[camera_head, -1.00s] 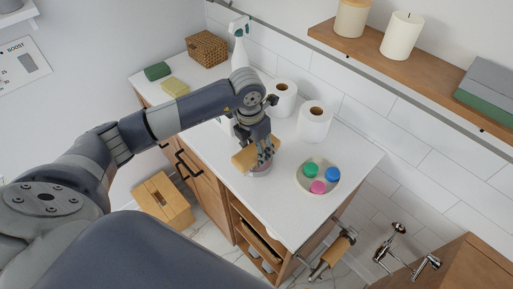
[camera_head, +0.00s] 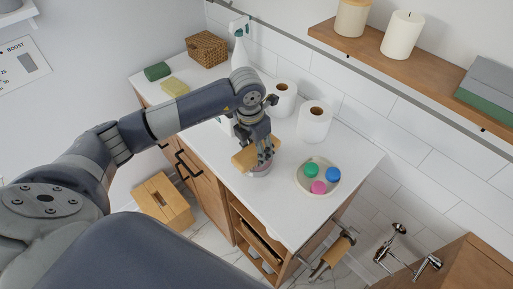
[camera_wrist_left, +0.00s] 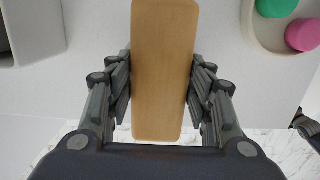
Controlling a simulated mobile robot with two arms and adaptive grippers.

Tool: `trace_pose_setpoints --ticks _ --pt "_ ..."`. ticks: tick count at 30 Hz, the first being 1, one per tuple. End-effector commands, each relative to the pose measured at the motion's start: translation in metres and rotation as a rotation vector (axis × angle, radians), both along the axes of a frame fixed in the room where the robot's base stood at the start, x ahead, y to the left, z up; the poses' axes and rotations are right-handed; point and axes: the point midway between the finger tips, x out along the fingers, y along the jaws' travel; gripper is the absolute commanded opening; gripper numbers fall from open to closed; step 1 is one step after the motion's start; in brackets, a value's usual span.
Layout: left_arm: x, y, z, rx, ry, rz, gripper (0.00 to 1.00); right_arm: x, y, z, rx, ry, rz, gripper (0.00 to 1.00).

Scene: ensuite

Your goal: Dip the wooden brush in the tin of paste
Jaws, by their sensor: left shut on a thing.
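The wooden brush (camera_head: 243,159) is a tan block held between the fingers of my left gripper (camera_head: 262,155), above the white counter. In the left wrist view the brush (camera_wrist_left: 163,70) lies lengthwise between the fingers of the left gripper (camera_wrist_left: 162,95), which are shut on its sides. My right gripper is not in view.
A round dish (camera_head: 303,180) with green, blue and pink items stands right of the tin. Two white paper rolls (camera_head: 314,122) and a spray bottle (camera_head: 239,52) stand behind. A wicker box (camera_head: 208,48) and folded cloths (camera_head: 175,87) are farther back. The counter's front left is clear.

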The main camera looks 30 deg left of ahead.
Motion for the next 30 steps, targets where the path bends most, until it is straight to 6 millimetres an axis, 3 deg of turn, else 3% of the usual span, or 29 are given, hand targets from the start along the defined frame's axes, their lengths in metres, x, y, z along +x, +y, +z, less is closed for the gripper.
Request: trace_pose_setpoints --ticks 8,30 --pt "-0.001 0.000 0.002 0.001 0.005 -0.001 0.29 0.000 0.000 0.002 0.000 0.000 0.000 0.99" --pt "0.000 0.000 0.063 0.000 0.000 0.000 0.29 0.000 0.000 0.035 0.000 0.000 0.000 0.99"
